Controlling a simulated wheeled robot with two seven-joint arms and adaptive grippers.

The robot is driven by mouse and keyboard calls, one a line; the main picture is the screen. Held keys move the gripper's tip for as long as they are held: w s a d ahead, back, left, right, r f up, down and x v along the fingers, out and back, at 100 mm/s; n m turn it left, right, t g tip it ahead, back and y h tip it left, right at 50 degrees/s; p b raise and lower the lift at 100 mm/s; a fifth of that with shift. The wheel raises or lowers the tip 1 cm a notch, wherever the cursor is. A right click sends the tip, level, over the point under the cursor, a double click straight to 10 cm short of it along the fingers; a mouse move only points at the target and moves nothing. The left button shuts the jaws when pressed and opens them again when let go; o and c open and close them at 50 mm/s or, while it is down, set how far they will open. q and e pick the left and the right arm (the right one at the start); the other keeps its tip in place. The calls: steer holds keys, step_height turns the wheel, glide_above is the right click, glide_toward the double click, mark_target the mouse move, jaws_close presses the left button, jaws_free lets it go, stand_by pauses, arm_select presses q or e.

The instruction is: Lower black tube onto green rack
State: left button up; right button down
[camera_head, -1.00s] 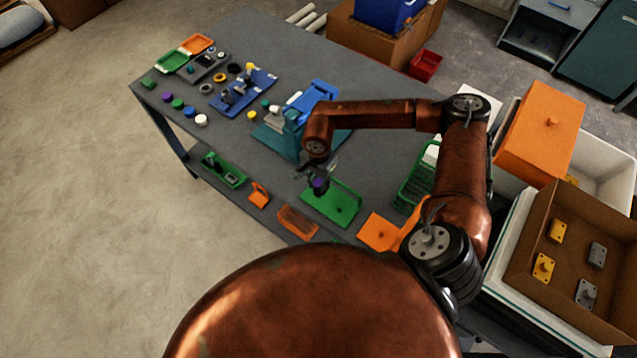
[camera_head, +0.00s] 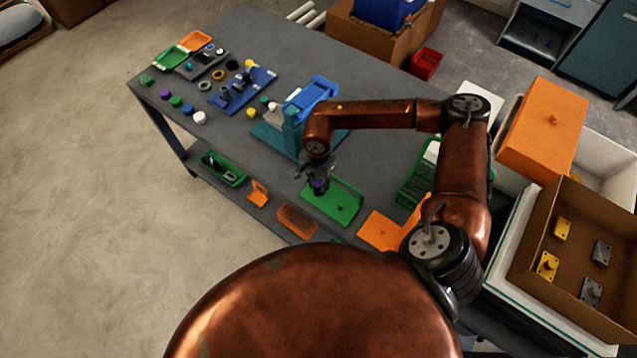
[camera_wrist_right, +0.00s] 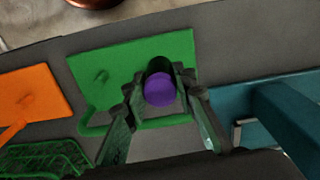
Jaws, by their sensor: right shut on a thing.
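My right gripper (camera_head: 318,184) is shut on a black tube with a purple end. In the right wrist view the tube's purple end (camera_wrist_right: 160,90) faces the camera, between the two fingers. The tube is over one side of the flat green rack (camera_head: 345,207), near its edge. The rack also shows in the right wrist view (camera_wrist_right: 125,62), with a small peg on its plate and a green handle loop. The gripper hides the tube's lower end, so I cannot tell whether it touches the rack. My left gripper does not show.
A blue and teal stand (camera_head: 292,132) is just behind the gripper. An orange plate (camera_head: 380,231) and a green wire basket (camera_head: 416,186) lie to the right of the rack. Caps and rings fill the table's far left.

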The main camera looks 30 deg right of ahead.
steer(key=shift+f+b, duration=0.45)
steer(key=shift+f, duration=0.05)
stand_by(0.5)
steer(key=c, duration=1.5)
jaws_free()
steer(key=shift+o, duration=0.2)
steer(key=o, duration=0.4)
steer(key=shift+o, duration=0.2)
steer(key=shift+r+p, duration=1.9)
steer(key=shift+r, duration=2.1)
